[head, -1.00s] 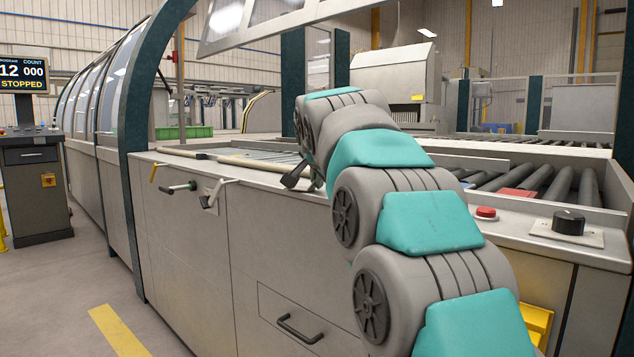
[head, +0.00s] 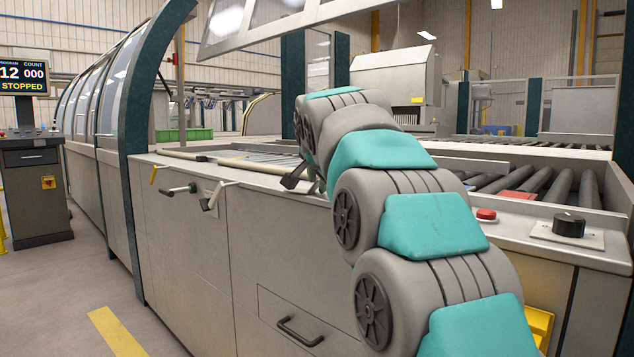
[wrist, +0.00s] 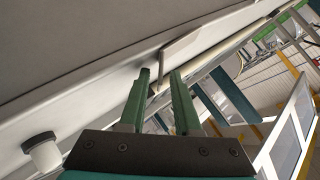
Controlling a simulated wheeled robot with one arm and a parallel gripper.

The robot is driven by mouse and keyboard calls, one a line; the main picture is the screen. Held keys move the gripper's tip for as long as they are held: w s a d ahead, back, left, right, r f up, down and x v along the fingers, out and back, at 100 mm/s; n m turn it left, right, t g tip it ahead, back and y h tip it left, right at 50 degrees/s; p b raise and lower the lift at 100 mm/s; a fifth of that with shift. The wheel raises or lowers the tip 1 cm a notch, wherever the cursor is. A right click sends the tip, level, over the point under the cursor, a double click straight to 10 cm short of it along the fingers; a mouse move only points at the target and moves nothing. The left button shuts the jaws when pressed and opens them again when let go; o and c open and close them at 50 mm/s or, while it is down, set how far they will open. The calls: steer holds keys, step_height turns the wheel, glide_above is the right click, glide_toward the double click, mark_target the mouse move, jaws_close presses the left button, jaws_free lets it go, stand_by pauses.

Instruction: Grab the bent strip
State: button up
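The bent strip (head: 213,195) is a small pale metal piece at the machine's front edge in the head view. One flat leg lies toward the top and another turns down the front. In the wrist view, the bent strip (wrist: 181,44) shows beyond the fingertips, with its narrow darker leg lined up with the gap between them. My gripper (wrist: 160,73) is open, with green fingers spread and nothing clearly held. In the head view, my gripper (head: 292,182) is small and dark above the front edge, right of the strip; the arm partly hides it.
A lever with a dark grip (head: 178,189) sticks out just left of the strip. A pale bar (head: 180,154) lies along the machine top. A red button (head: 486,214) and black knob (head: 568,224) sit at right. Open floor lies at front left.

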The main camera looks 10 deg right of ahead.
steer(key=d+v, duration=0.1)
steer(key=v, duration=0.6)
steer(key=shift+a, duration=0.55)
steer(key=shift+s, duration=0.1)
